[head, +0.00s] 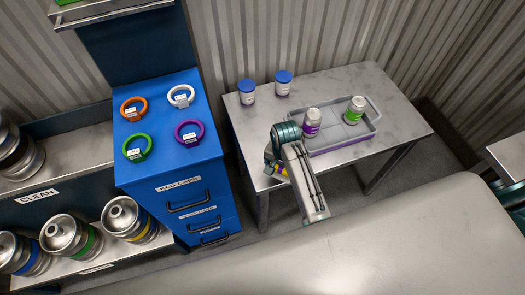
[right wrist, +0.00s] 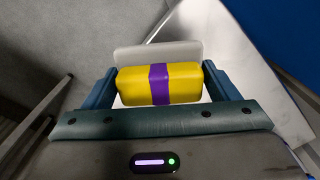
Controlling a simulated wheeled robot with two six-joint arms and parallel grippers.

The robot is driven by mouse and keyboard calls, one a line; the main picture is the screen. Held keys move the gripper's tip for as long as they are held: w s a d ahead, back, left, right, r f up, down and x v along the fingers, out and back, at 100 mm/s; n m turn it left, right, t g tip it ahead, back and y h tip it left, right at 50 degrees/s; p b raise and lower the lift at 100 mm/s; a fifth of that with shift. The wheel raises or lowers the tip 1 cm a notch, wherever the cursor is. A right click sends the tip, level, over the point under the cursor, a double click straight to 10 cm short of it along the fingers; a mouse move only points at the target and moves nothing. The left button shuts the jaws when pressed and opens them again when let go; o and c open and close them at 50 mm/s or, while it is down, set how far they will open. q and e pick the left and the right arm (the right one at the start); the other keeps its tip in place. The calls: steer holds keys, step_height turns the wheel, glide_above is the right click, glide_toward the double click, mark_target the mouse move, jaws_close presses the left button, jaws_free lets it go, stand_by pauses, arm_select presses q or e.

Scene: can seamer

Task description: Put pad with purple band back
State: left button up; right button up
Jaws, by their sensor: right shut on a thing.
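The yellow pad with the purple band (right wrist: 160,85) is between the two fingers of my right gripper (right wrist: 160,88) in the right wrist view. The gripper is shut on its two ends, and the band runs across its middle. In the head view my right gripper (head: 275,164) is over the front left part of the metal table. Only a small yellow bit of the pad (head: 283,172) shows there; my arm hides the rest. A grey tray with a purple front edge (head: 348,146) lies on the table, to the right of the gripper. My left gripper is not in view.
A purple-label jar (head: 312,122) and a green-label jar (head: 354,110) stand in the tray. Two blue-lidded jars (head: 247,92) (head: 283,82) stand at the table's back left. A blue cabinet (head: 165,168) with coloured rings is left of the table (head: 395,92).

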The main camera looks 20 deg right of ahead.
steer(key=w+a, duration=0.1)
steer(key=w, duration=0.2)
steer(key=w+a+p, duration=0.1)
steer(key=w, duration=0.2)
steer(key=w+a, duration=0.1)
steer(key=w, duration=0.2)
steer(key=shift+w+a+f+p, duration=0.1)
steer(key=shift+a+f+p, duration=0.05)
steer(key=shift+f+p, duration=0.25)
steer(key=shift+w+f, duration=0.1)
steer(key=shift+f, duration=0.15)
step_height(320, 180, down, 2)
steer(key=shift+f+p, duration=0.15)
steer(key=shift+p, duration=0.4)
steer(key=shift+f, duration=0.45)
steer(key=o, duration=0.9)
steer(key=shift+f, duration=0.1)
step_height(320, 180, up, 12)
steer(key=shift+r+b, duration=0.15)
steer(key=shift+b, duration=0.75)
